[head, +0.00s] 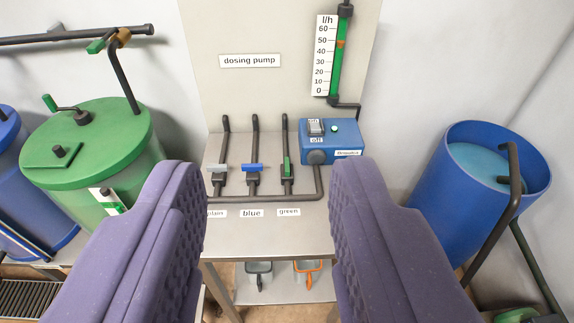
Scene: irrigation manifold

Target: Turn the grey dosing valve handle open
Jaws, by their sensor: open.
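The grey dosing valve handle (217,168) sits on the left of three dark pipes, above a label partly hidden by my left finger, reading "plain" or similar. It lies crosswise to its pipe. The blue valve handle (253,166) also lies crosswise; the green valve handle (287,167) stands in line with its pipe. My gripper (268,185) is open and empty, its purple fingers wide apart in the foreground. The valves show between the fingers, and the grey handle shows close beside the left fingertip. No contact is visible.
A blue dosing pump (331,141) stands right of the valves, below a flow gauge (338,55) on the back panel. A green tank (90,150) is at left, an open blue barrel (455,190) at right. Two small jugs stand on the shelf below.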

